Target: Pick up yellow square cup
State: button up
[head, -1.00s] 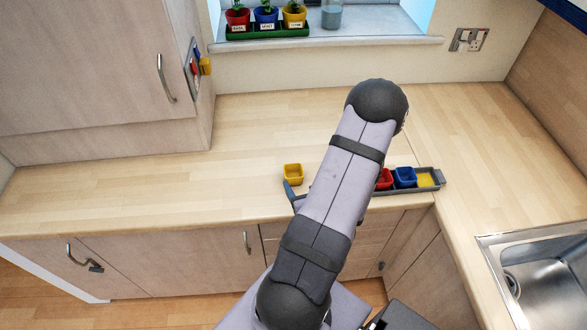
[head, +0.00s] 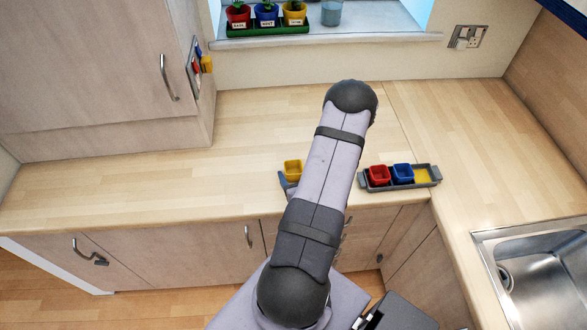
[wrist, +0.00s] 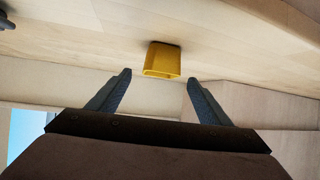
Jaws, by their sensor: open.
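The yellow square cup (head: 292,168) stands on the wooden worktop, left of my arm in the head view. In the wrist view the yellow cup (wrist: 162,60) lies just beyond the fingertips and roughly between them. My gripper (wrist: 158,78) is open and empty, its two dark fingers spread wider than the cup. In the head view only part of one finger shows beside the cup; my arm hides the rest of the gripper.
A grey tray (head: 436,173) to the right holds a red cup (head: 379,174) and a blue cup (head: 402,172), with a yellow area at its right end (head: 422,175). A sink (head: 540,265) is at the lower right. The worktop left of the yellow cup is clear.

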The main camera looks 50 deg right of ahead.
aim_at(296, 178)
jog(key=shift+p+x, duration=0.4)
jog(key=shift+x, duration=0.85)
jog(key=shift+c, duration=0.2)
jog(key=c, duration=1)
jog(key=shift+r, duration=0.2)
jog(key=shift+r+b, duration=1.5)
jog(key=shift+r, duration=3.3)
jog(key=shift+c, duration=0.2)
